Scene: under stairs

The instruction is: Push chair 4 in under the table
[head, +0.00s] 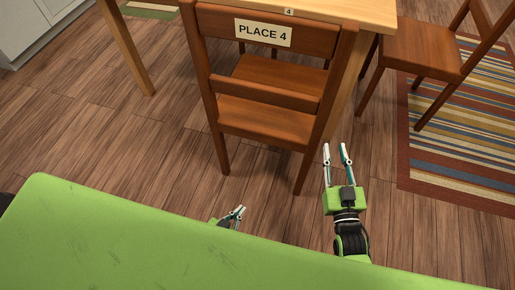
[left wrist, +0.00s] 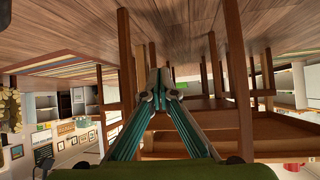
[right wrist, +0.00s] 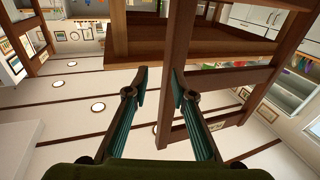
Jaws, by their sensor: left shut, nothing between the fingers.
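Chair 4 is a brown wooden chair with a "PLACE 4" sign (head: 263,33) on its back (head: 215,70). It stands upright at the near end of the light wooden table (head: 360,12), with its back toward me. How far its seat (head: 265,105) reaches under the table is partly hidden by the back. My left gripper (head: 238,211) is shut and empty, low in front of the chair and apart from it. My right gripper (head: 336,147) is open and empty, right of the chair's near right leg (head: 303,165). In the right wrist view a chair post (right wrist: 178,45) shows beyond its fingertips (right wrist: 158,84).
Another brown chair (head: 420,55) stands at the right on a striped rug (head: 460,130). Table legs (head: 127,50) flank chair 4. A white cabinet (head: 35,25) is at the far left. The wooden floor (head: 130,135) left of the chair is clear.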

